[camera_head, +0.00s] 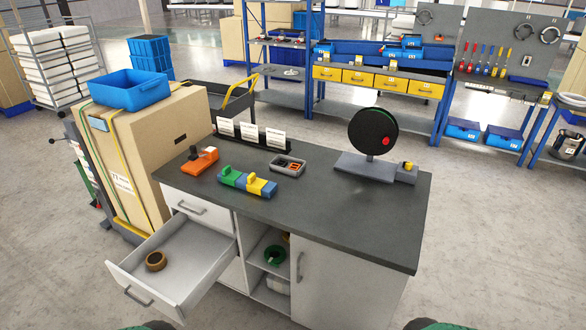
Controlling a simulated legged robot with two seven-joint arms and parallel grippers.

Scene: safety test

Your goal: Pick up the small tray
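A small grey tray (287,167) lies on the dark top of the workbench (330,205), near its middle. It is divided inside and holds small orange or red and dark items, too small to make out. Nothing touches it from my side. Neither of my grippers shows. Only dark, rounded shapes with green edges, which may be parts of my arms, show at the bottom edge on the left and right.
Left of the tray are an orange device (199,161) and a green, blue and yellow block set (246,181). White cards (250,132) stand behind. A black reel on a stand (373,132) is to the right. An open drawer (190,262) juts out front-left, holding a brown ring (155,261).

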